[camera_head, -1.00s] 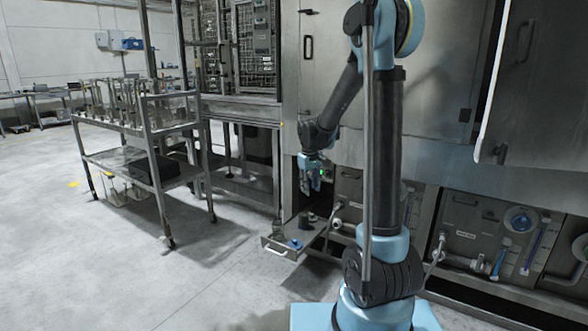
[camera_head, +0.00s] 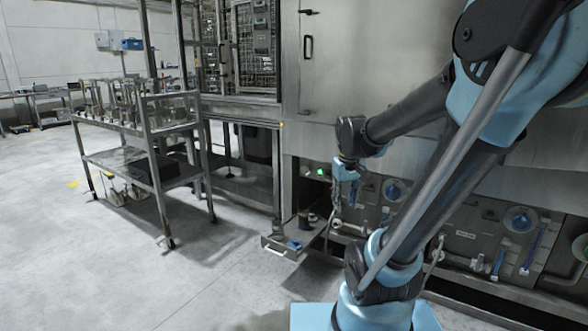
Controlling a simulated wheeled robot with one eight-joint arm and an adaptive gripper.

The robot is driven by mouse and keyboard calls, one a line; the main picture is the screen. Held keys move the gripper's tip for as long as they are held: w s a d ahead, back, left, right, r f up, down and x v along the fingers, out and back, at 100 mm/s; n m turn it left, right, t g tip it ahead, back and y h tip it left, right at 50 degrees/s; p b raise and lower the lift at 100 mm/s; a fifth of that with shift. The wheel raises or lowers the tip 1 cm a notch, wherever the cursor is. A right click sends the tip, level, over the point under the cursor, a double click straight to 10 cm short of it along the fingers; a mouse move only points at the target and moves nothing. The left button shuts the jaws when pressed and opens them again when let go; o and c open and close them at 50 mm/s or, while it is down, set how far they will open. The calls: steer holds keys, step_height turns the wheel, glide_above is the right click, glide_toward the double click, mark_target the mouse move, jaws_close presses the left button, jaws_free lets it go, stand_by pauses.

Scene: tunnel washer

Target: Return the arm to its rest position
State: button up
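My gripper (camera_head: 344,193) hangs from the wrist of my arm, fingers pointing down, in front of the washer's lower panel. It stands to the right of and above an open drawer (camera_head: 275,250), apart from it. The fingertips are small and dim, so I cannot tell whether they are apart or hold anything. My arm reaches from the pale blue base at the bottom, leans up to the right, and bends back left to the wrist.
The steel washer (camera_head: 380,60) fills the back right, with gauges and hoses (camera_head: 515,222) along its lower side. A wheeled steel cart (camera_head: 155,140) stands at left. Small dark and blue items lie in the open drawer. The grey floor (camera_head: 110,270) at front left is clear.

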steer(key=s+d+f+m, duration=0.1)
steer(key=s+f, duration=0.2)
steer(key=s, duration=0.4)
steer(key=s+d+f+m, duration=0.1)
steer(key=s+f, duration=0.2)
steer(key=s, duration=0.3)
steer(key=shift+s+d+f+m, duration=0.15)
steer(key=shift+s+d+m, duration=0.15)
steer(key=shift+s, duration=0.1)
steer(key=shift+w+f, duration=0.2)
steer(key=shift+w, duration=0.25)
